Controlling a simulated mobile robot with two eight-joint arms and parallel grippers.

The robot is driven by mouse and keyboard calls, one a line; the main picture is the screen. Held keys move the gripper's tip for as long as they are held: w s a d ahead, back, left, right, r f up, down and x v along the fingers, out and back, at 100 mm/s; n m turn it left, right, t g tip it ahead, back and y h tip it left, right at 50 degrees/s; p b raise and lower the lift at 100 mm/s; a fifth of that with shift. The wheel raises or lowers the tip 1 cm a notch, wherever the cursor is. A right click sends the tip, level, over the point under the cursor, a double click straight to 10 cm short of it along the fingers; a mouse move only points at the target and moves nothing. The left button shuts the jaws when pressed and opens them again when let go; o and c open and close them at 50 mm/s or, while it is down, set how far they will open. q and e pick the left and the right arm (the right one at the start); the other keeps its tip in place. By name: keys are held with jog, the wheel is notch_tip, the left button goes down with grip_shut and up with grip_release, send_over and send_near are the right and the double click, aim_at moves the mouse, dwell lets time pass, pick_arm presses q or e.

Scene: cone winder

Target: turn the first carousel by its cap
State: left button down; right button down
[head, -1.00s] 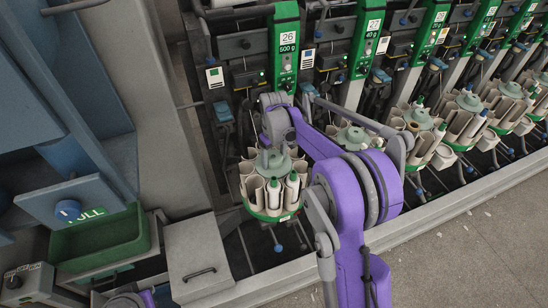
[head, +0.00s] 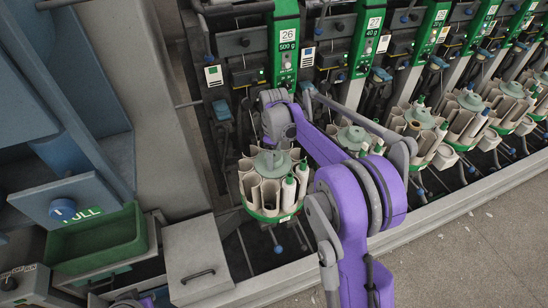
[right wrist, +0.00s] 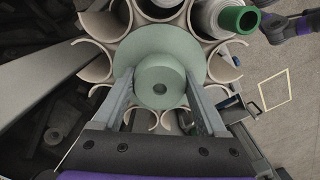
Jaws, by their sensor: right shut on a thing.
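The first carousel (head: 266,213) stands below the panel marked 26. It is a ring of cream cups on a green base, with a grey-green cap (head: 268,160) at its centre. Two green-tipped bobbins stand in cups at its right side (head: 288,192). My right gripper (right wrist: 160,90) is over the cap; its two fingers lie on either side of the cap's round knob (right wrist: 160,70) and are shut on it. In the right wrist view a green-ended tube (right wrist: 238,20) sits in a cup at the upper right. My left gripper is out of view.
More carousels (head: 425,125) stand in a row to the right. A grey lidded box (head: 197,255) and a green tray (head: 95,240) are at the lower left. A long pale rail (head: 440,210) runs along the front, with open floor beyond it.

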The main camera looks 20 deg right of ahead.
jog(key=shift+n, duration=0.5)
grip_release()
notch_tip(320, 180, up, 11)
dwell(0.7)
dwell(0.3)
jog(key=s+a+m+t, duration=0.3)
jog(key=s+a+m, duration=0.2)
jog(key=s, duration=0.8)
jog(key=s+a+f+m+t, duration=0.1)
jog(key=s+f+m, duration=0.1)
jog(key=s, duration=0.5)
jog(key=s+a+f+m+t, duration=0.1)
jog(key=s+a+f+m, duration=0.1)
jog(key=s+f, duration=0.3)
jog(key=s+m, duration=0.1)
jog(key=s, duration=0.2)
jog(key=shift+s+f, duration=0.15)
jog(key=shift+f, duration=0.15)
